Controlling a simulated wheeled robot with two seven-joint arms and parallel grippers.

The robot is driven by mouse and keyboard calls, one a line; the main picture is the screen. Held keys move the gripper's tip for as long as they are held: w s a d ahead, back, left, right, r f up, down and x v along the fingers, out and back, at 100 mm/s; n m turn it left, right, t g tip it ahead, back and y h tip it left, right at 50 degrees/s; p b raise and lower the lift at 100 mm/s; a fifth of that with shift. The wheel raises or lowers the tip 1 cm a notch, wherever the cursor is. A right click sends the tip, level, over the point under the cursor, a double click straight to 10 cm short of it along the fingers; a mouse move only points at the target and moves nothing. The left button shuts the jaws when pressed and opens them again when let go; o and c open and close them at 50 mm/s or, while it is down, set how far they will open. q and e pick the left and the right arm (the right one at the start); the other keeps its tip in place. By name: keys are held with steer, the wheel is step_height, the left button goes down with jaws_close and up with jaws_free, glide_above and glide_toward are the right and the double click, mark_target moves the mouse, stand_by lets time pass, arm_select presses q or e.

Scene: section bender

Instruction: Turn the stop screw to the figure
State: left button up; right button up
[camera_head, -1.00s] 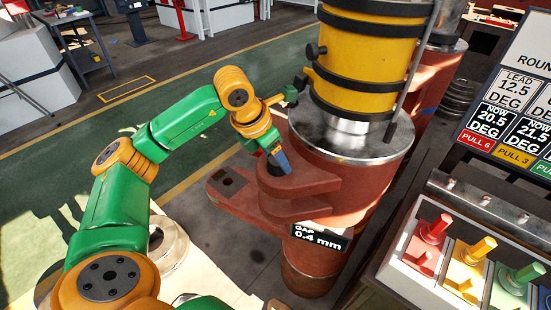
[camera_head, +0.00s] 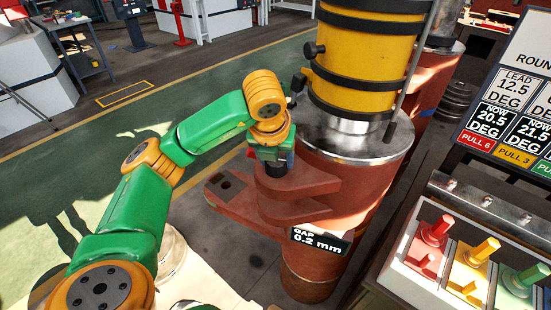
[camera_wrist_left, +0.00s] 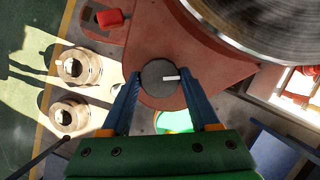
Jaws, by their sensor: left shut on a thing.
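The stop screw has a round dark knob with a white pointer mark, seen from above in the left wrist view (camera_wrist_left: 160,84). It sits at the red bracket (camera_head: 310,185) on the machine's column. My left gripper (camera_head: 275,165) is at the knob; its two blue fingers close on either side of it in the left wrist view (camera_wrist_left: 160,90). In the head view the gripper covers most of the knob. A gap display (camera_head: 319,240) on the bracket reads 0.2 mm. My right gripper is not in view.
A yellow cylinder (camera_head: 365,60) with black bands stands above the bracket. At the right, a board (camera_head: 510,110) shows degree figures above a box with red (camera_head: 431,240), yellow (camera_head: 475,262) and green (camera_head: 520,280) levers. Green floor lies at the left.

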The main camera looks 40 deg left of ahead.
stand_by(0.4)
arm_select(q)
steer(key=o, duration=1.4)
steer(key=p+v, duration=0.1)
steer(key=v, duration=0.6)
steer(key=shift+p, duration=0.35)
